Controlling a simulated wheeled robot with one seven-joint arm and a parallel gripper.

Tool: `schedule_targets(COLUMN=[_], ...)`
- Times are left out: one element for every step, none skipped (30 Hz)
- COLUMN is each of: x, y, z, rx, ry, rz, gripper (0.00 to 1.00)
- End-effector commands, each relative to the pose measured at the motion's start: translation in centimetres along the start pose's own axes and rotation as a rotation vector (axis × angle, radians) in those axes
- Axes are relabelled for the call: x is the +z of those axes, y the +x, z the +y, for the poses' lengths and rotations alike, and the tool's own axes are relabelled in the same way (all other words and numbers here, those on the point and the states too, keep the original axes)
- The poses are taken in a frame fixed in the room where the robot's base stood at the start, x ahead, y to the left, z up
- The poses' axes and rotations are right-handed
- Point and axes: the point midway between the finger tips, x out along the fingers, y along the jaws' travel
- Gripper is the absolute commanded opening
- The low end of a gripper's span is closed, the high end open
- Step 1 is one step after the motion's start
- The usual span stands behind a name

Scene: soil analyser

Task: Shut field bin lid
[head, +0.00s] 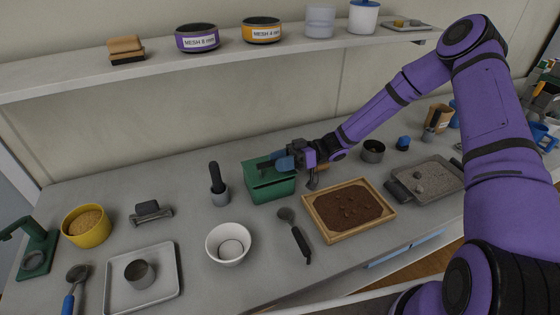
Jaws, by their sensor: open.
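The green field bin (270,188) stands near the middle of the bench in the head view. Its green lid (254,165) is over the top, partly hidden by my gripper. I cannot tell whether the lid lies fully flat on the rim. My gripper (285,164) is open at the bin's upper right side, reaching in from the right. Its fingers overlap the lid in the picture, and I cannot tell whether they touch it.
A soil tray (333,232) and a black-handled scoop (298,238) lie in front right of the bin. A white bowl (228,257) stands in front left. A small grey cup with a black handle (219,193) stands left of it. A shelf (60,85) runs above.

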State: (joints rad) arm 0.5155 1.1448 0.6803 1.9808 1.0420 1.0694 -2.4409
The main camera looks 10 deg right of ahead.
Motion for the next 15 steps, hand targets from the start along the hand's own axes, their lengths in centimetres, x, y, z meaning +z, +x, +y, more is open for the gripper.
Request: schedule_targets(x=[0.0,0.0,0.0,0.0,0.0,0.0,0.0,0.0,0.0,0.0,0.0,0.0,0.0,0.0,0.0], y=[-0.1,-0.3,-0.6,-0.9,-1.2,-1.8,-2.3,-2.9,-3.6,-4.2,-4.8,-5.6,-6.2,-6.7,-7.4], z=[0.0,0.0,0.0,0.0,0.1,0.1,0.1,0.0,0.1,0.1,0.1,0.1,0.1,0.1,0.1], rx=[0.0,0.001,0.001,0.002,0.003,0.004,0.004,0.004,0.005,0.005,0.005,0.005,0.004,0.004,0.004], ry=[0.0,-0.001,-0.001,-0.001,-0.001,-0.001,-0.001,0.0,0.0,-0.002,-0.002,-0.001,-0.001,-0.001,-0.001], rz=[0.0,0.0,0.001,0.001,0.001,0.001,0.0,0.0,0.001,0.001,0.001,0.0,0.001,0.001,0.001], gripper=[0.44,0.44,0.44,0.44,0.44,0.44,0.44,0.44,0.44,0.44,0.44,0.44,0.44,0.44,0.44])
